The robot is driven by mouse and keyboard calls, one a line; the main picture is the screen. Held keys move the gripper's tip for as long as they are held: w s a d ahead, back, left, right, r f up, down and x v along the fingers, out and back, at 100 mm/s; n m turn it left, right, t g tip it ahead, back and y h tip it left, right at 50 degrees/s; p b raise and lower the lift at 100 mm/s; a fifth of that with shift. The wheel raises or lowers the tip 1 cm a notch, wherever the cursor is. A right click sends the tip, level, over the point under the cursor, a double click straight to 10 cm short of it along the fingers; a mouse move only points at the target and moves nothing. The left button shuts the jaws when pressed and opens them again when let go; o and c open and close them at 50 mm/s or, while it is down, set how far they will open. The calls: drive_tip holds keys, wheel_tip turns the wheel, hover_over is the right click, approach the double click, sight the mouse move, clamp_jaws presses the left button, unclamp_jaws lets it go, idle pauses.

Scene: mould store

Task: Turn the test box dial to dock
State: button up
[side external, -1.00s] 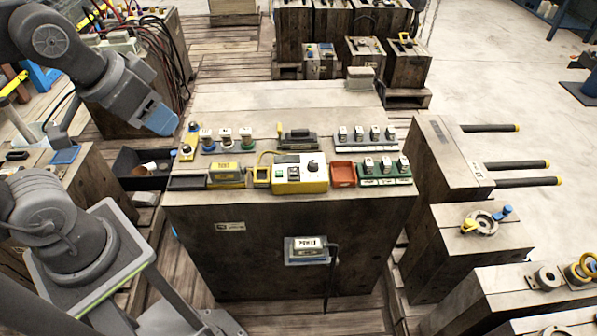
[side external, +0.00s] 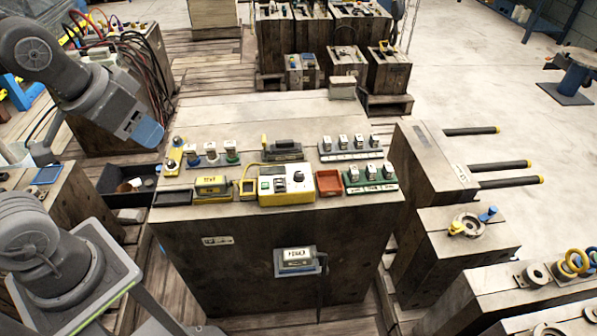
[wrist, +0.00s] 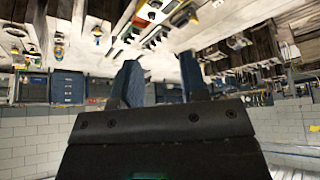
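The test box (side external: 284,191) is a yellow and white box near the front middle of the wooden bench block, with small buttons on its left. Its dial (side external: 298,177) is a dark round knob at the right of the top face; the pointer's setting and the dock mark are too small to read. My gripper (side external: 148,132) is up at the left, beyond the block's left edge and well apart from the test box. In the wrist view, its two blue fingers (wrist: 160,78) stand apart with nothing between them, so it is open.
An orange-red tray (side external: 329,183) stands right of the test box, beside a green switch strip (side external: 369,187). A yellow-topped unit (side external: 212,187) is to the left, and a dark grey device (side external: 282,152) is behind. The bench block (side external: 230,120) is bare toward the back.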

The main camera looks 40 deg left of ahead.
drive_tip(key=w+d+r+n+g, duration=0.15)
drive_tip(key=w+n, duration=0.35)
drive_tip(key=w, duration=0.5)
drive_tip(key=n+g, duration=0.4)
drive_tip(key=n, duration=0.7)
hover_over(299, 173)
wheel_tip(299, 173, down, 19)
wheel_tip(299, 173, down, 13)
drive_tip(key=shift+c, duration=0.2)
drive_tip(key=c, duration=0.6)
